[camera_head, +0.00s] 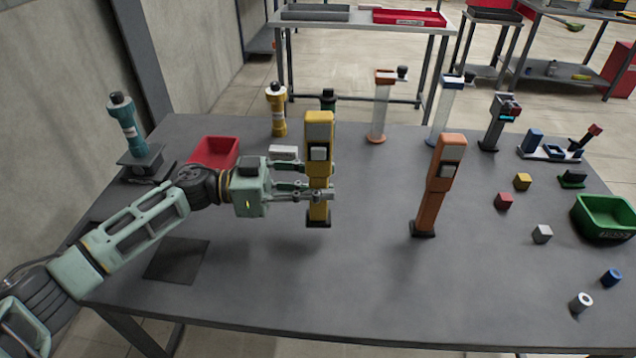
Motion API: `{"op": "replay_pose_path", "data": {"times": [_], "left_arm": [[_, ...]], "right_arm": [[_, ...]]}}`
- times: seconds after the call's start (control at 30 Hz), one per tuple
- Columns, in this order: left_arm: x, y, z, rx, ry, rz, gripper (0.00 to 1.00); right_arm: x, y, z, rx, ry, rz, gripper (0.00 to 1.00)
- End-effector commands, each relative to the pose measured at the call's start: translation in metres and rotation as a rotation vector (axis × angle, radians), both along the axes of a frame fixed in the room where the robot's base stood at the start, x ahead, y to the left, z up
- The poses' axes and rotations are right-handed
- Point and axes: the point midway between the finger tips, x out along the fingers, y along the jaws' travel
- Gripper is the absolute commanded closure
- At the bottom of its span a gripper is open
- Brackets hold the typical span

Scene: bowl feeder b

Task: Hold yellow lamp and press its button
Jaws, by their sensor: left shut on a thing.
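The yellow lamp (319,134) is upright near the middle of the table, with a dark foot and a pale grey button (319,153) on its front face. My left gripper (318,192) comes in from the left and is shut on the lamp's body, below the button. Its fingers cover part of the lamp's lower body. Whether the foot touches the table I cannot tell. Nothing is on the button. My right gripper is not in view.
An orange lamp (438,188) stands to the right on the grey table (350,280). A red bin (214,152) and a teal device (127,125) are at the left. Small blocks and a green bin (605,216) lie at the right. The front middle is clear.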

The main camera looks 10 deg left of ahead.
Motion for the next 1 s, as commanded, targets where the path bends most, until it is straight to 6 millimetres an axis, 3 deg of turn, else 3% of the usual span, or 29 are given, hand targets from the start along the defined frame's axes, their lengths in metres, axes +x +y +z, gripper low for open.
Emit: {"op": "replay_pose_path", "data": {"times": [1.0], "left_arm": [[0.0,0.0,-0.031,-0.001,0.0,-0.001,1.0]], "right_arm": [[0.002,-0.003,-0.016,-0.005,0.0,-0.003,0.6]]}}
